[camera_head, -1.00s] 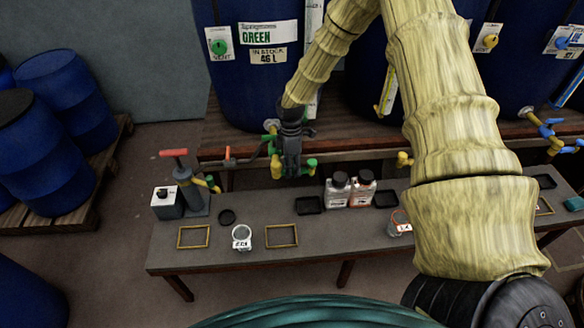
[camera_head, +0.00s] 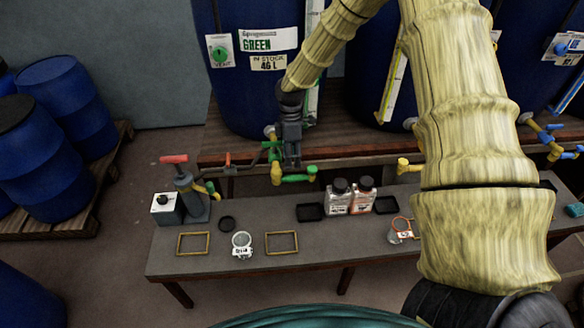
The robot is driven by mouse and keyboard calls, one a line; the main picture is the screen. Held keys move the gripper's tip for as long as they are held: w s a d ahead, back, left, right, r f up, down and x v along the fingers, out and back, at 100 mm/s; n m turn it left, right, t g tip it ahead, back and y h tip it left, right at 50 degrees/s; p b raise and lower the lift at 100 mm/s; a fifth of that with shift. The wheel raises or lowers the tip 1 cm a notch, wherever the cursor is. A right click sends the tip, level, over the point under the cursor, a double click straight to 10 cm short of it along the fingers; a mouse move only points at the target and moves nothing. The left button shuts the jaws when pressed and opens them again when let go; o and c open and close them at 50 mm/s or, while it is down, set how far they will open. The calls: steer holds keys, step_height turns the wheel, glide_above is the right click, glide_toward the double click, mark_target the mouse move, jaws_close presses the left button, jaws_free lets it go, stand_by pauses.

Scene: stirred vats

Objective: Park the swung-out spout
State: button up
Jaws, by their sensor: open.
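The green vat (camera_head: 230,95) stands on the wooden rack at upper centre. Its tap and spout fittings are at the vat's lower front. A brass-yellow body (camera_head: 277,174) carries a green sideways piece (camera_head: 298,178) pointing right, which I take for the spout. I cannot tell its exact angle. A green lever-like part (camera_head: 273,150) shows just left of my gripper. My gripper (camera_head: 290,160) is open and points down at these fittings, just above and behind the green piece. Its fingers overlap the fittings in the picture, so contact cannot be told.
A yellow tap (camera_head: 404,166) and blue tap (camera_head: 548,136) are to the right. Blue drums (camera_head: 70,95) stand left. My arm hides part of the right side.

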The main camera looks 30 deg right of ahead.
steer(key=shift+w+d+r, duration=0.1)
steer(key=shift+w+r, duration=0.15)
steer(key=shift+r, duration=0.95)
steer(key=shift+w+d+r, duration=0.1)
steer(key=shift+w+r, duration=0.1)
steer(key=shift+r, duration=1)
